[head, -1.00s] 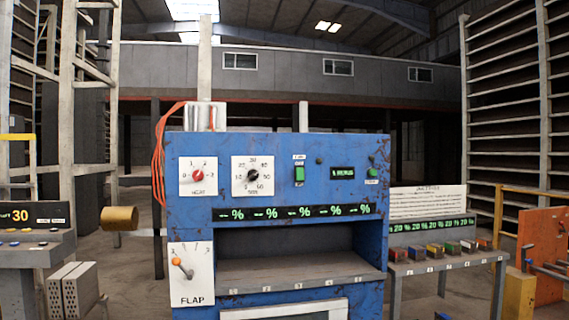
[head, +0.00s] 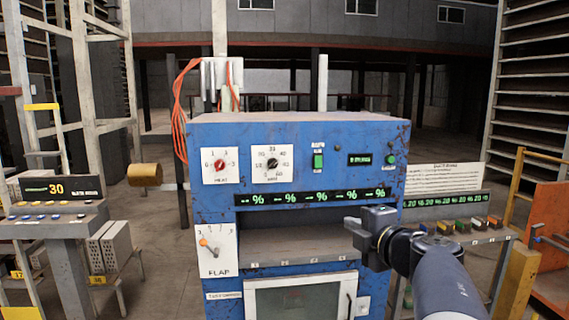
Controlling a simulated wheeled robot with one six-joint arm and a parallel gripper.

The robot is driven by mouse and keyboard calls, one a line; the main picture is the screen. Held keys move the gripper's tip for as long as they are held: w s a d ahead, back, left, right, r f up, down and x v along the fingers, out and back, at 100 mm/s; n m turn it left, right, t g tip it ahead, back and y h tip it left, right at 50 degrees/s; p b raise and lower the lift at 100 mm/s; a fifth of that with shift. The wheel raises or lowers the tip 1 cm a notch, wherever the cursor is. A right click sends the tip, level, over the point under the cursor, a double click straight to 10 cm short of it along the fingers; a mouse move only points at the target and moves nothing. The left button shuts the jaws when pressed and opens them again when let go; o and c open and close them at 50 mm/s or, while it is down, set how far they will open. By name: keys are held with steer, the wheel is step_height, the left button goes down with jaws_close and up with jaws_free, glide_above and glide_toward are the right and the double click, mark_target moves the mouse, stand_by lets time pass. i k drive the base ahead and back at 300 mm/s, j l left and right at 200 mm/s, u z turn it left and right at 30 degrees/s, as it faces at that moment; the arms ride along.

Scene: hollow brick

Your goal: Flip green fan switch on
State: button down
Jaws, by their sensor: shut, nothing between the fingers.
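The green switch (head: 318,161) is on the upper front of the blue machine (head: 215,135), right of two white dial plates. It is a small upright green rocker with a small label above it, too blurred to read. I cannot tell which way it is tipped. My gripper (head: 358,226) is in front of the machine's right side, below and to the right of the switch and apart from it. It is shut and empty.
A round green button (head: 391,159) and small display (head: 359,159) are right of the switch. A red dial (head: 220,164), black dial (head: 272,164) and orange-knobbed flap lever (head: 203,242) are to the left. A bench with coloured blocks (head: 462,226) stands right.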

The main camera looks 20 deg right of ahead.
mark_target(318, 159)
steer(key=i+z, duration=0.2)
steer(key=i, duration=0.45)
steer(key=i+j+z, duration=0.2)
steer(key=i, duration=0.5)
